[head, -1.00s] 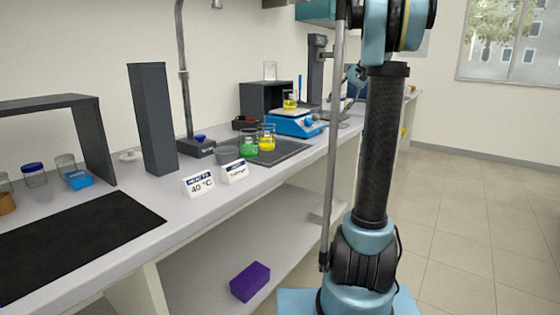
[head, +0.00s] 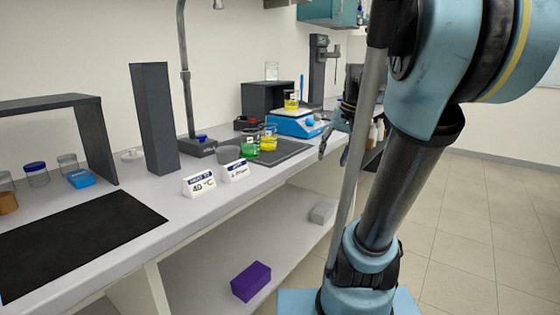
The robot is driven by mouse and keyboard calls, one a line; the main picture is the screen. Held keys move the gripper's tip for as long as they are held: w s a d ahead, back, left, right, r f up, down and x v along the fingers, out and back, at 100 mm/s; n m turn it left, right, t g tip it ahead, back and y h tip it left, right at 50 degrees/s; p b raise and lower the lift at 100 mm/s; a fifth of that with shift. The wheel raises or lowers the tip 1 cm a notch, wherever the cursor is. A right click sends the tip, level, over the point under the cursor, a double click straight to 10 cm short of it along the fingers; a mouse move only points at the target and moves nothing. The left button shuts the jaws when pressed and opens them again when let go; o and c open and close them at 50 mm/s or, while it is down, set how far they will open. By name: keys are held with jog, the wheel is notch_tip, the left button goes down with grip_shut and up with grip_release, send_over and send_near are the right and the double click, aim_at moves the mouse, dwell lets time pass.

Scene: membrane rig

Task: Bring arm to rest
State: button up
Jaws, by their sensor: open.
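My arm stands at the right of the head view, its lower link leaning to the right and its big blue upper joint close to the camera. My gripper (head: 333,155) shows partly behind the grey pole of my arm, beside the bench's front edge. Its dark fingers point down and are apart, with nothing seen between them. Part of the gripper is hidden by my arm.
The bench carries beakers with green liquid (head: 250,146) and yellow liquid (head: 269,141), a blue hotplate (head: 296,123), a dark tall block (head: 154,118) and a black mat (head: 75,243). A purple box (head: 251,282) lies on the lower shelf. Floor at right is clear.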

jog(key=s+d+f+n+h, duration=0.1)
jog(key=s+f+n+h, duration=0.1)
jog(key=s+f, duration=1.4)
notch_tip(320, 180, down, 2)
jog(key=shift+s+d+f+t+h, duration=0.15)
jog(key=shift+f+t+h, duration=0.1)
jog(key=shift+t+h, duration=0.05)
